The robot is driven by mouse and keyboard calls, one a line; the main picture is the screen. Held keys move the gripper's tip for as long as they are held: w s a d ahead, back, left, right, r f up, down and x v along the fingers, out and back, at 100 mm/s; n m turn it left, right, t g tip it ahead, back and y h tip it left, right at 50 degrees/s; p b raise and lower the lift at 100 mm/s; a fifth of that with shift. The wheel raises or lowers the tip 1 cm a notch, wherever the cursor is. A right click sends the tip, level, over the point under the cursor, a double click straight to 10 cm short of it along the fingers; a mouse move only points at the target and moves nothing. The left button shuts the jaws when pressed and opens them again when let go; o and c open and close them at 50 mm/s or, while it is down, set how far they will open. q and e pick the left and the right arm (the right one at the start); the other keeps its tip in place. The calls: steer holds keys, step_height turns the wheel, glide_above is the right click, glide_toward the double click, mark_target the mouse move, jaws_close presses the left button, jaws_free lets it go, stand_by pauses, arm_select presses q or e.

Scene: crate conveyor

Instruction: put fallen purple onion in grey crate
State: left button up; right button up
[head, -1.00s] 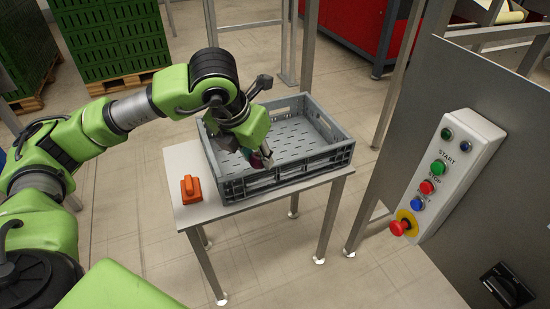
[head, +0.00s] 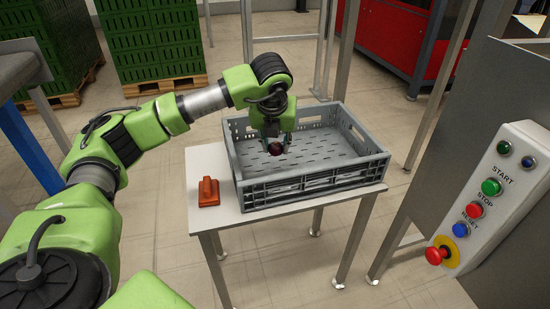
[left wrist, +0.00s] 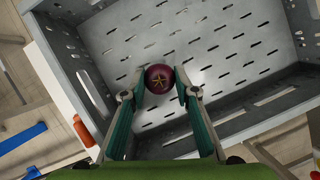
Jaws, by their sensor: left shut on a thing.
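The purple onion (head: 277,148) is dark and round, and my left gripper (head: 276,143) is shut on it. In the left wrist view the onion (left wrist: 159,79) sits between the two fingertips, over the slotted crate floor. The grey crate (head: 315,187) stands on a small table, and the onion and fingertips are inside its outline. I cannot tell exactly how high the onion is above the crate floor. No other onion shows in the crate. My right gripper is not in view.
An orange-red object (head: 208,192) lies on the small table (head: 215,216) left of the crate. A control panel (head: 497,195) with buttons is at the right. Green crates (head: 150,40) are stacked on pallets behind. Metal posts stand behind the table.

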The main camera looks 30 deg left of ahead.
mark_target(274, 165)
arm_select(q)
steer(key=shift+w+a+f, duration=0.25)
steer(key=shift+w+f, duration=0.05)
steer(key=shift+f, duration=0.15)
steer(key=shift+w+a+f, duration=0.25)
steer(key=shift+w+f, duration=0.05)
steer(key=shift+f, duration=0.15)
steer(key=x, duration=0.2)
steer(key=b+x, duration=0.1)
steer(key=shift+s+f, duration=0.3)
steer(key=shift+f, duration=0.2)
steer(key=o, duration=1)
steer(key=shift+d+r, duration=0.1)
steer(key=shift+r, duration=0.05)
